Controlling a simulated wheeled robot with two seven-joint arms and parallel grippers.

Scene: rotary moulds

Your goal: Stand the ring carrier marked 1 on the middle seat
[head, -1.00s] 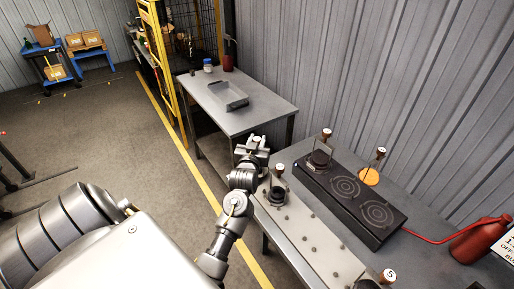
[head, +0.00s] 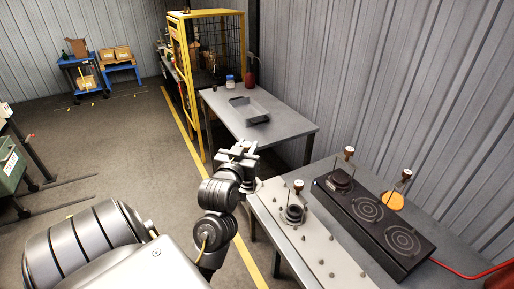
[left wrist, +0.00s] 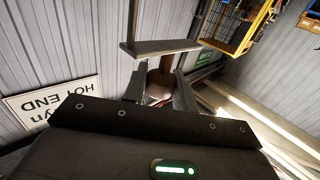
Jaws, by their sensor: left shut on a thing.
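My left gripper (head: 238,152) is past the far left end of the pale peg board, above the floor gap before the grey table. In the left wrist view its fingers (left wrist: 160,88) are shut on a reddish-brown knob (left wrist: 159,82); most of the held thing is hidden. The black base (head: 385,229) has three ringed seats. A carrier with a dark ring (head: 342,181) stands on its far seat. The middle seat (head: 367,208) and near seat (head: 402,240) are bare. Marks on the knobs are too small to read. My right gripper is out of view.
Another dark-ring carrier (head: 295,213) stands on the pale peg board (head: 318,251). A carrier with an orange disc (head: 394,201) stands behind the black base. A grey table (head: 285,123) with a tray (head: 249,110) lies beyond my gripper. A ribbed wall borders the bench.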

